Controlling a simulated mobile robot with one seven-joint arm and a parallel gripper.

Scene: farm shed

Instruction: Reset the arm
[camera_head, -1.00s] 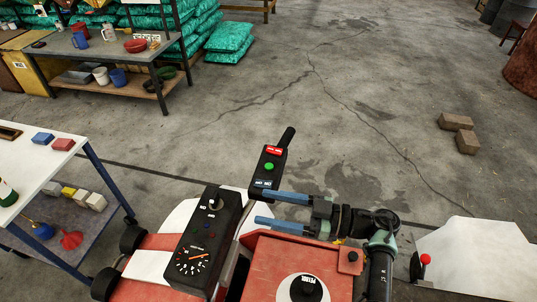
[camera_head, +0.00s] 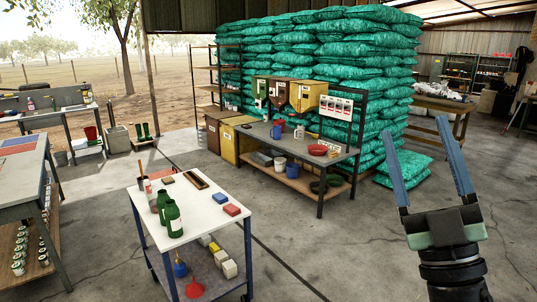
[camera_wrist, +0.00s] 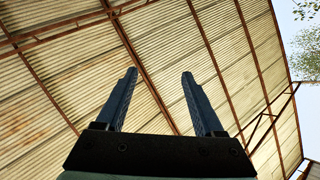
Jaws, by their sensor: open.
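My gripper (camera_head: 416,150) is at the right of the head view, raised and pointing upward. Its two blue fingers are spread apart with nothing between them. In the wrist view the gripper (camera_wrist: 158,80) is also open and empty, with only the shed's corrugated roof (camera_wrist: 155,30) beyond the fingers. The gripper touches nothing that I can see.
A white-topped cart (camera_head: 205,222) with green bottles and small boxes stands at front left. A workbench (camera_head: 345,167) with mugs and a red bowl is behind it. Stacked green sacks (camera_head: 385,45) fill the back. Floor between cart and gripper is clear.

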